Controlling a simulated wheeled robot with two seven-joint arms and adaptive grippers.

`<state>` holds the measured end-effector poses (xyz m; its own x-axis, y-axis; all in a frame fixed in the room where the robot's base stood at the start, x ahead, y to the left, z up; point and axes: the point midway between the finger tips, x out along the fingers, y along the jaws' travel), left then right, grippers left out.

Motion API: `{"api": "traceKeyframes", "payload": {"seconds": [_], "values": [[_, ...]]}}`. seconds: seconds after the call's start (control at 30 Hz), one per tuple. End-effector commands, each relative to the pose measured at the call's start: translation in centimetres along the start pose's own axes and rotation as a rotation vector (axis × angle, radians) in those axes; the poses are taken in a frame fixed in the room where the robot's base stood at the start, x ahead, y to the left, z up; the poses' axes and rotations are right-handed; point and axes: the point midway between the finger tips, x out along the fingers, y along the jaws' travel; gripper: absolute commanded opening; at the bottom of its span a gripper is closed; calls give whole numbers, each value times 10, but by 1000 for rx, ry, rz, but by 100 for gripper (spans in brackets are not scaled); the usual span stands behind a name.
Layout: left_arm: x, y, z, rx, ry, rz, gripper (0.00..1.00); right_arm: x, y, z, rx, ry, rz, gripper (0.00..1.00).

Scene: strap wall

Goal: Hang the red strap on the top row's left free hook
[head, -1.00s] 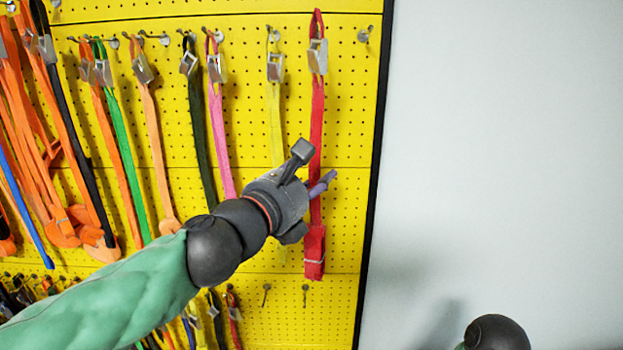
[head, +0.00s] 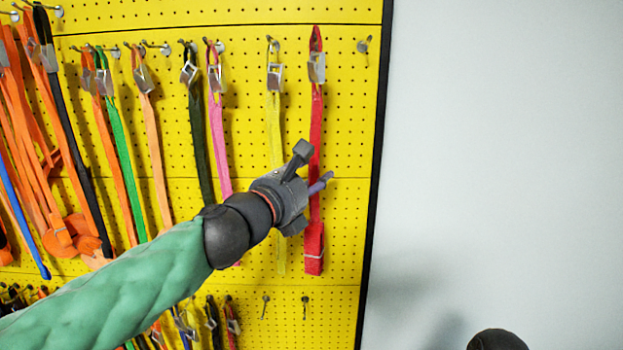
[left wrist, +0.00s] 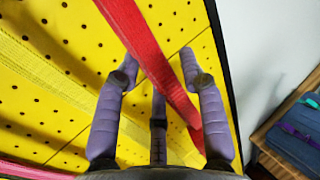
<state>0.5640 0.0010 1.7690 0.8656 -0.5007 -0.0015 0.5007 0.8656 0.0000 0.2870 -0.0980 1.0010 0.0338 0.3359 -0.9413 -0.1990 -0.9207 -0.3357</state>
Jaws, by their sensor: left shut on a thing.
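The red strap (head: 315,145) hangs upright in front of the yellow pegboard, with its loop and metal buckle (head: 317,68) at the top and a folded bundle at its lower end. My left gripper (head: 322,183) is shut on it, at mid-length below the buckle. In the left wrist view the red strap (left wrist: 150,55) runs between the purple fingers (left wrist: 160,100). Whether its loop is around a hook cannot be told; any hook behind it is hidden. A bare hook (head: 364,45) shows in the same row, right of the strap.
A yellow strap (head: 274,120) hangs just left of the red one, then pink (head: 216,120), dark green and several others. Two bare hooks (head: 266,300) (head: 305,301) show lower down. A plain wall (head: 500,150) lies right of the board. A wooden table (left wrist: 275,150) shows at right in the wrist view.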

Motion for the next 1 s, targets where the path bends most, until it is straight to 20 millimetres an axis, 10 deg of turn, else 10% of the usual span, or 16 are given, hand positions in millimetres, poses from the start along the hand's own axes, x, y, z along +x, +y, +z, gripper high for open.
{"api": "traceKeyframes", "payload": {"seconds": [1.0], "values": [[27, 15, -16, 0, 2, -1, 4, 13, 5, 0, 0, 0, 0, 40]]}}
